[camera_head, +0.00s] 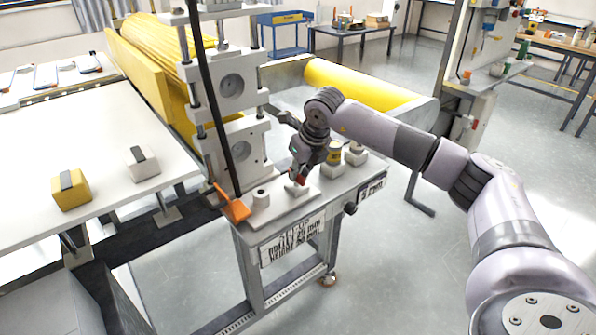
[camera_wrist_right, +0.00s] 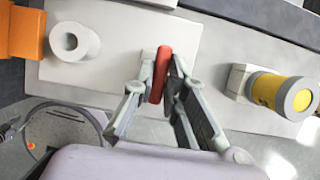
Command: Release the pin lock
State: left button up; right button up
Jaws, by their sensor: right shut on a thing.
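My right gripper (camera_head: 299,178) reaches down to the white plate on the machine's side shelf. In the right wrist view my right gripper (camera_wrist_right: 163,72) has its two fingers on either side of a red, rounded bar (camera_wrist_right: 161,76), shut on it. The bar appears to be the pin lock's handle. It also shows as a small red spot in the head view (camera_head: 301,180), mostly hidden by the gripper. It sits over the white plate (camera_wrist_right: 122,68); its base is hidden. My left gripper is not in view.
A white hollow cylinder (camera_wrist_right: 74,42) and an orange block (camera_wrist_right: 22,33) are left of the gripper. A yellow-banded cylinder (camera_wrist_right: 283,92) stands to its right. The roller frame (camera_head: 228,85) rises behind. The white table (camera_head: 90,165) lies at the left.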

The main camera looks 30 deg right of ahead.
grip_shut()
jog(key=shift+n, duration=0.3)
jog(key=n+y, duration=0.1)
jog(key=n, duration=0.1)
jog(key=shift+d+n+g, duration=0.1)
jog(key=shift+n+g, duration=0.2)
jog(key=shift+n, duration=0.1)
jog(key=n+y, duration=0.1)
jog(key=n, duration=0.2)
jog(key=n+g+y+p, duration=0.1)
jog(key=n, duration=0.2)
jog(key=shift+w+d+r, duration=0.1)
jog(key=shift+w, duration=0.05)
jog(key=n+g+y, duration=0.1)
jog(key=n, duration=0.3)
jog(key=shift+g, duration=0.3)
jog(key=shift+w+n+g, duration=0.15)
jog(key=shift+n+g, duration=0.75)
jog(key=shift+n, duration=1.3)
jog(key=o, duration=0.7)
grip_release()
